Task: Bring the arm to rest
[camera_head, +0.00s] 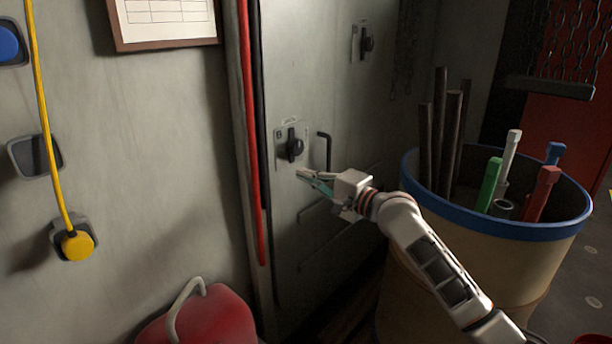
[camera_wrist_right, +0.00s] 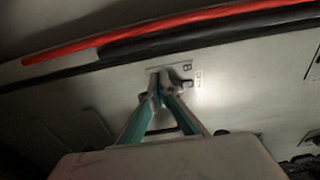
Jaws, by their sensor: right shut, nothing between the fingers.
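My right arm comes in from the lower right in the head view. Its gripper (camera_head: 304,174) is shut and empty, just below and right of the black rotary latch (camera_head: 291,145) on the grey cabinet door (camera_head: 320,80). In the right wrist view the two teal-lined fingers meet at the tips (camera_wrist_right: 158,82), in front of a small plate marked B (camera_wrist_right: 186,68). I cannot tell whether the tips touch the door. My left gripper is in neither view.
A black bent handle (camera_head: 326,148) is beside the latch. Red and black hoses (camera_head: 249,100) run down left of the door. A red container (camera_head: 200,318) stands at lower left.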

